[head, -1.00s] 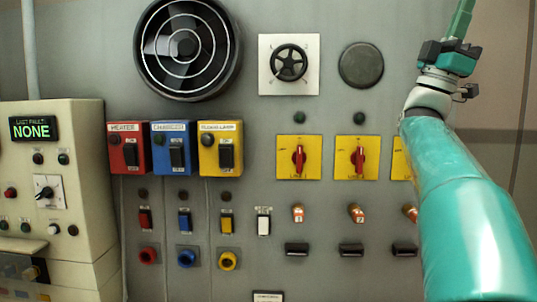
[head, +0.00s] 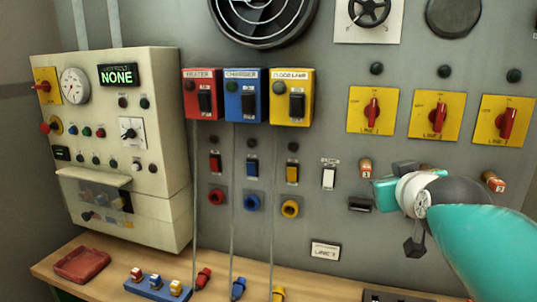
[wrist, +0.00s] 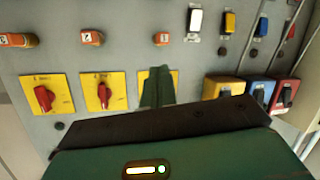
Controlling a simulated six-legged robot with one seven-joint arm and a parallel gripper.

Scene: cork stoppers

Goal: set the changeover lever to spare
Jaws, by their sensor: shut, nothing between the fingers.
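No legible label marks a changeover lever, so I cannot tell for sure which control it is. Red levers sit upright on yellow plates labelled line 1 (head: 371,110), line 2 (head: 437,115) and line 3 (head: 505,120). A white plate with a black rotary handle (head: 131,131) is on the cream cabinet. My gripper (head: 385,195) is in front of the panel, below the line 1 plate in the head view. In the wrist view, which is upside down, its green closed fingers (wrist: 157,86) cover most of a yellow plate (wrist: 172,77). It is shut and empty.
Red (head: 202,95), blue (head: 246,96) and yellow (head: 292,97) switch boxes stick out from the panel. The cream cabinet (head: 160,205) projects at the left. A wooden bench (head: 75,288) below holds a red tray (head: 82,265) and a blue block with small parts (head: 157,287).

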